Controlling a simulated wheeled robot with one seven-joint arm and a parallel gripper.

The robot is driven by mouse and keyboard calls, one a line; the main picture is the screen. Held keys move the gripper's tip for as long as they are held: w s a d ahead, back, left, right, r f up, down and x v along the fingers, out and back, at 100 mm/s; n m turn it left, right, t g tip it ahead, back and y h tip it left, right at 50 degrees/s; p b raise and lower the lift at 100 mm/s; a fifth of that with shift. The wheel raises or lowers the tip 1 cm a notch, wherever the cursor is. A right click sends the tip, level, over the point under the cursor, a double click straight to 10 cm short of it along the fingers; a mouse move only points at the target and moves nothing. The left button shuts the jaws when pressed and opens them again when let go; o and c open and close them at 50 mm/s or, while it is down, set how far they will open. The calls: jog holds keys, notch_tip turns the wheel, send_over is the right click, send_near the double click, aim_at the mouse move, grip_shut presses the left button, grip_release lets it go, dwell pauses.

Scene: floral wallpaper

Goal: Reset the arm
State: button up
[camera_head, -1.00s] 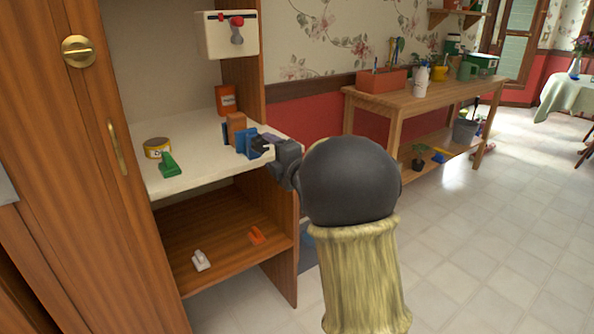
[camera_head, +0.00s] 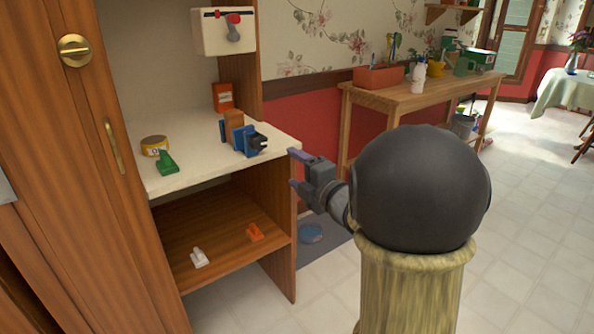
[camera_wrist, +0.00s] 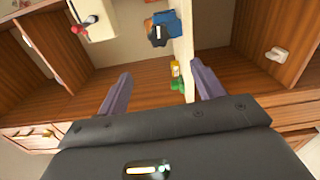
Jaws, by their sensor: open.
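My gripper (camera_head: 296,168) is open and empty in the head view, just right of the white counter's front corner, apart from it. Its two purple-grey fingers also show spread apart in the wrist view (camera_wrist: 160,92). A blue vise-like tool (camera_head: 246,140) stands on the white counter (camera_head: 190,177) beside an orange-brown block (camera_head: 233,122). The blue tool also shows in the wrist view (camera_wrist: 166,24), beyond the fingers.
A yellow tin (camera_head: 154,145), a green object (camera_head: 166,163) and an orange box (camera_head: 223,96) stand on the counter. A wooden table (camera_head: 425,95) stands behind; floor at right is clear.

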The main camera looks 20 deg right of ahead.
jog(key=s+f+m+g+h, duration=0.5)
jog(key=f+m+g+h, duration=0.1)
jog(key=f+m, duration=0.6)
jog(key=s+a+f+m+g, duration=0.3)
jog(key=s+f+m+g, duration=0.15)
jog(key=s, duration=0.35)
jog(key=s+a+f+m+g, duration=0.2)
jog(key=s+f+m+g, duration=0.25)
jog(key=s, duration=0.35)
notch_tip(320, 180, up, 35)
jog(key=s+m+p, duration=0.1)
jog(key=p, duration=3.4)
jog(key=shift+a+f, duration=0.15)
jog(key=shift+a, duration=0.1)
